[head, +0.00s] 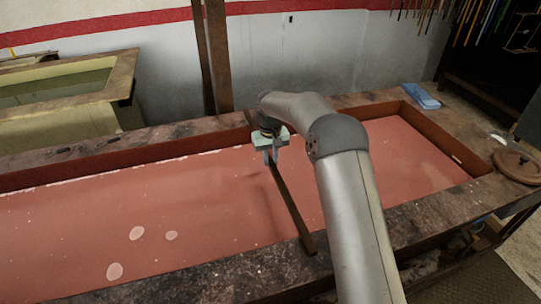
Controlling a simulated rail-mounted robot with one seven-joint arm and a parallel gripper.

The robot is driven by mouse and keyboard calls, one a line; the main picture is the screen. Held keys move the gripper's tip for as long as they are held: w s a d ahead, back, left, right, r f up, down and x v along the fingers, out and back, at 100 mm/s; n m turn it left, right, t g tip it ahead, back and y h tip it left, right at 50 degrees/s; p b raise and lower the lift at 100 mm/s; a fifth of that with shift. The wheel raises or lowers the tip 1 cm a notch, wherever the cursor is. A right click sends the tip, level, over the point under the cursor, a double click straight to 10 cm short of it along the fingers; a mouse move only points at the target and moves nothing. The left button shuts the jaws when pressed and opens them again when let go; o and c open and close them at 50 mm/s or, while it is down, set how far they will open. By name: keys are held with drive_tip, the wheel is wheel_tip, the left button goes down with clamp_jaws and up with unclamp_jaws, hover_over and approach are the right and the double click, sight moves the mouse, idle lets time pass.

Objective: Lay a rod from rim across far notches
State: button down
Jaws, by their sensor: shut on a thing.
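A dark brown rod (291,207) slants over the red-filled tank from my gripper to the near rim. Its near end appears over the inner edge of the near rim (235,279); I cannot tell whether it touches. A short brown piece just behind my gripper, at the far rim (180,136), may be the rod's far end, but the hand hides the link. My gripper (270,160) points down and is shut on the rod, near the far side of the tank. Notches cannot be made out clearly on either rim.
Small dark pieces (62,150) lie on the far rim at left. A blue item (421,96) lies at the far right corner, and a round wooden lid (518,165) on the right rim. A brown post (219,60) stands behind the tank. A second tank (122,75) is at left.

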drive_tip(key=shift+f, duration=0.7)
drive_tip(key=shift+f+b, duration=0.1)
drive_tip(key=shift+b, duration=0.2)
drive_tip(key=c, duration=1.3)
unclamp_jaws()
drive_tip(key=shift+o, duration=0.2)
drive_tip(key=shift+r+p, duration=2.5)
drive_tip(key=shift+r, duration=1.5)
